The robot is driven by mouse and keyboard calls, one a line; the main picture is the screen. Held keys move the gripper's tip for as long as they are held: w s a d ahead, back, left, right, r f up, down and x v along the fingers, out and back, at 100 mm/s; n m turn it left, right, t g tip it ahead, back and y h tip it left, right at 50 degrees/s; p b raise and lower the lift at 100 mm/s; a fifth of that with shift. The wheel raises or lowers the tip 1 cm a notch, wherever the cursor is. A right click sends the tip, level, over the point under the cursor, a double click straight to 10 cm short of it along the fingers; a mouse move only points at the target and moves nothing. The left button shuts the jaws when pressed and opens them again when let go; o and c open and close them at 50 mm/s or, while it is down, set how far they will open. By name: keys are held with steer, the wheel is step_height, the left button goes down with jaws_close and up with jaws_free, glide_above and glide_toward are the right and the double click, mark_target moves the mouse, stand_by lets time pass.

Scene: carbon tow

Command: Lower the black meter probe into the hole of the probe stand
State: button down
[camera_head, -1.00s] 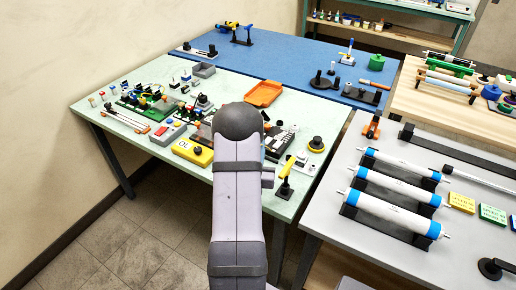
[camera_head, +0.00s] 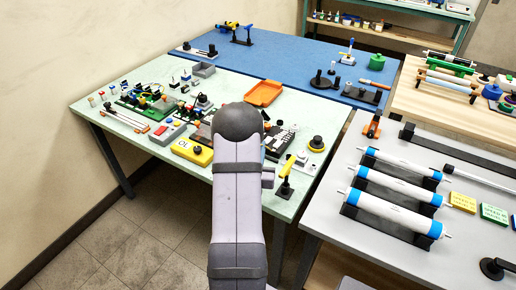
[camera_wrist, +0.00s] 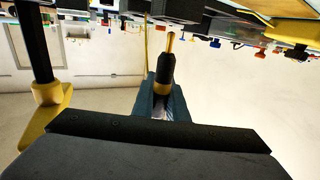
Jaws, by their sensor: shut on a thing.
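The black meter probe (camera_wrist: 163,70) is in my gripper (camera_wrist: 162,94) in the wrist view, held between the dark fingers. It has a black body, a yellow band near the fingers and a thin brass-coloured tip. The wrist view is upside down, with the table at the top, so the tip points down toward the bench. A dark block (camera_wrist: 178,10) shows close to the tip; I cannot tell whether it is the probe stand. No hole is visible. In the head view my arm hides the gripper and probe.
A yellow tool on a black post (camera_head: 285,182) stands near the bench's front edge; the black post (camera_wrist: 38,45) shows close at left in the wrist view.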

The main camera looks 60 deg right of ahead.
steer(key=shift+f+b, duration=2.25)
steer(key=shift+f, duration=0.2)
steer(key=c, duration=1.7)
jaws_free()
steer(key=shift+r, duration=0.1)
steer(key=shift+o, duration=0.2)
steer(key=shift+a, duration=0.1)
steer(key=v, duration=0.5)
steer(key=shift+s+a+r, duration=0.15)
steer(key=shift+a, duration=0.1)
steer(key=shift+s+a+f+p, duration=0.2)
steer(key=shift+s+a+p, duration=0.1)
steer(key=shift+a+p, duration=0.55)
steer(key=shift+d, duration=0.1)
